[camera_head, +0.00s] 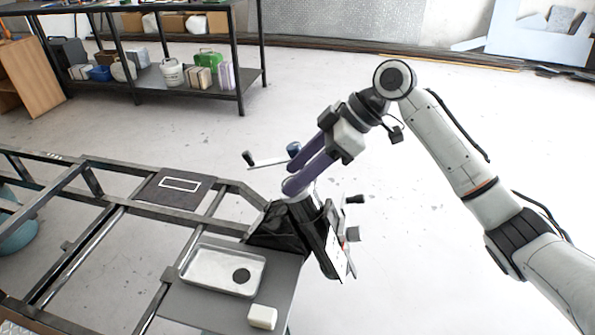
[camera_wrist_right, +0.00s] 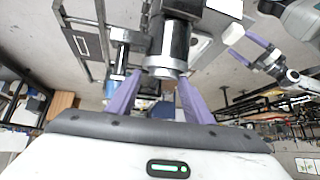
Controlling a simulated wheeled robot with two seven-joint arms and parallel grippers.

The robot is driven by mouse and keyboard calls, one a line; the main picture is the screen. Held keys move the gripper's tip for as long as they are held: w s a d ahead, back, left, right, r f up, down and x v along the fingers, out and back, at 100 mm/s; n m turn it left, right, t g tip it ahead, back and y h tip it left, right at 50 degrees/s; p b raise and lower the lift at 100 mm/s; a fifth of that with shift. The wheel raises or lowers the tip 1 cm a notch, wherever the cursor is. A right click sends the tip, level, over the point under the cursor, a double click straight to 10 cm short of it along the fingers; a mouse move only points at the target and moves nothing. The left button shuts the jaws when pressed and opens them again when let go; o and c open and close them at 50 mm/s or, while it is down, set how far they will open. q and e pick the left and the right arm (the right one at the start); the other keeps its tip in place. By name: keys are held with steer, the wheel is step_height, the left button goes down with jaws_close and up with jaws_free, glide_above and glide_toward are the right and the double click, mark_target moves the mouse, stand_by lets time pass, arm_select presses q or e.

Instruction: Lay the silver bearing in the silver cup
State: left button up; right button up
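My right gripper (camera_head: 290,181) has purple fingers with a gap between them, just above a black fixture (camera_head: 277,229) on the bench. In the right wrist view a silver cylindrical end (camera_wrist_right: 167,66), which looks like the cup, lies between or just beyond the fingertips of my right gripper (camera_wrist_right: 160,80). I cannot make out a separate silver bearing, nor whether the fingers press on anything. My left gripper (camera_wrist_right: 253,52) shows small at the upper right of the right wrist view, fingers apart and seemingly empty. It is outside the head view.
A silver tray (camera_head: 201,265) with a dark disc (camera_head: 241,276) in it lies on the grey bench plate. A white block (camera_head: 262,317) lies near the plate's front edge. Crank handles (camera_head: 262,159) stick out around the fixture. Open frame rails (camera_head: 95,245) run left.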

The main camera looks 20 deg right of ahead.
steer(key=v, duration=1)
